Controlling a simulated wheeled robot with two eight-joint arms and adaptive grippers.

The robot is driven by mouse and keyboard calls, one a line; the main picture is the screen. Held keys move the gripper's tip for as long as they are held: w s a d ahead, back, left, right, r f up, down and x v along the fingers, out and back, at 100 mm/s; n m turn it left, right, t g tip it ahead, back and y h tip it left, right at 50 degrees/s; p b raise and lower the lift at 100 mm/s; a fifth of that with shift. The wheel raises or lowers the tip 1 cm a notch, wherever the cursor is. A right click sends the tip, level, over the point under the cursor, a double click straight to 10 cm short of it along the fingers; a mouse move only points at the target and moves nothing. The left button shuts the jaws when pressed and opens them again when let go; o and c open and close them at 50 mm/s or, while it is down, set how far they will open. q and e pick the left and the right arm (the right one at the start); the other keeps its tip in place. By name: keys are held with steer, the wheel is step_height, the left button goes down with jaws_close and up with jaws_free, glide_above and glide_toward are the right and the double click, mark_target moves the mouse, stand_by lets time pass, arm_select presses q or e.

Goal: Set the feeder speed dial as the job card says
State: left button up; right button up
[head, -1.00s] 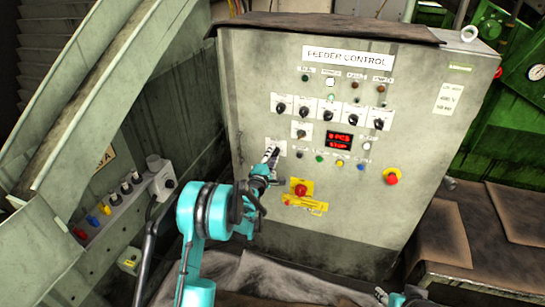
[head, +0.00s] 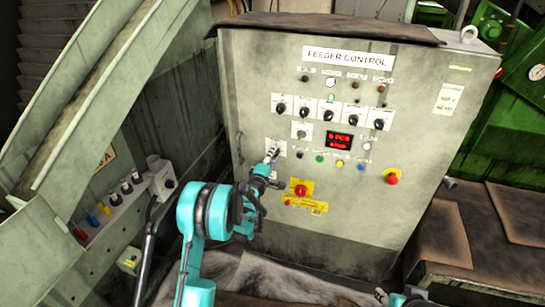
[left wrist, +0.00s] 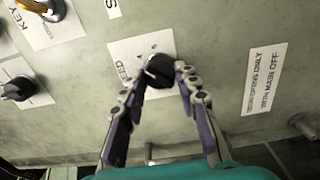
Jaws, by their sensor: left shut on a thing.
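The dial (left wrist: 158,70) is a black knob with a light pointer line, on a white plate whose partly hidden label ends in "EED". In the head view its plate (head: 283,146) is at the left of the feeder control panel (head: 250,75). My left gripper (head: 271,156) is at this plate and hides most of the knob. In the left wrist view its two fingers (left wrist: 168,78) are shut on the knob from both sides. At the bottom edge of the head view a small part of my right arm shows, its jaw state unclear. I cannot pick out a job card.
A red display (head: 339,142) is right of the dial. A row of selector knobs (head: 328,110) is above. A red knob on a yellow plate (head: 300,188) is below right, and a red emergency button (head: 392,177) is farther right. A key switch (left wrist: 45,8) is near the dial.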

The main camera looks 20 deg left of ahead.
arm_select(q)
steer(key=o, duration=1.2)
steer(key=shift+c, duration=0.2)
steer(key=shift+s, duration=0.1)
steer(key=s, duration=1.1)
steer(key=shift+s+a, duration=0.2)
steer(key=shift+s, duration=0.2)
